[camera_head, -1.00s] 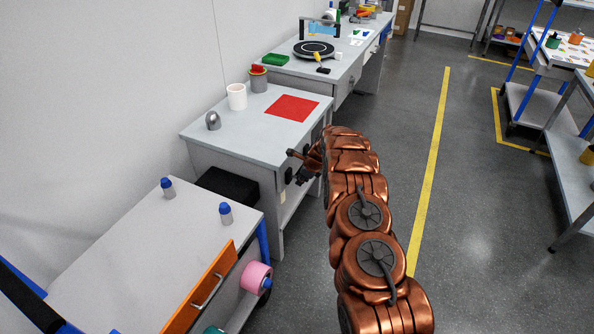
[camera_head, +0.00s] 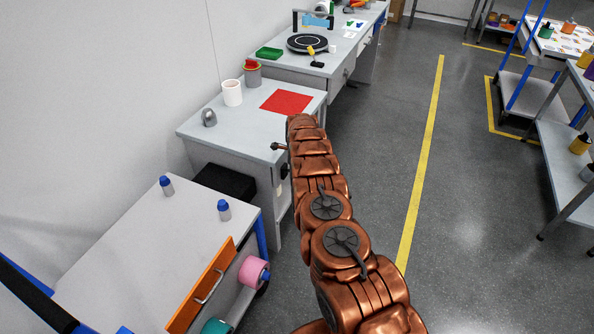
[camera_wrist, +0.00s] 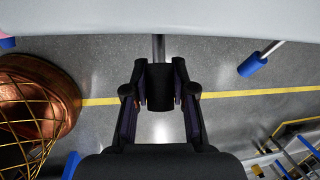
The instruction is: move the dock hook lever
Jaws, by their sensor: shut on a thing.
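A lever with a thick black grip (camera_wrist: 160,88) on a thin metal rod (camera_wrist: 158,47) is in the middle of the wrist view. The rod runs up to a pale edge at the top. My gripper (camera_wrist: 160,84) has its two dark fingers on either side of the black grip, shut on it. In the head view my copper arm reaches to the right side of the grey desk (camera_head: 236,148), and hides my gripper and most of the lever there.
A second rod with a blue grip (camera_wrist: 253,66) is at the right of the wrist view. On the desk are a red mat (camera_head: 286,101), a white cup (camera_head: 232,93) and a grey shackle-like piece (camera_head: 209,117). A cart with an orange drawer front (camera_head: 200,285) stands nearer.

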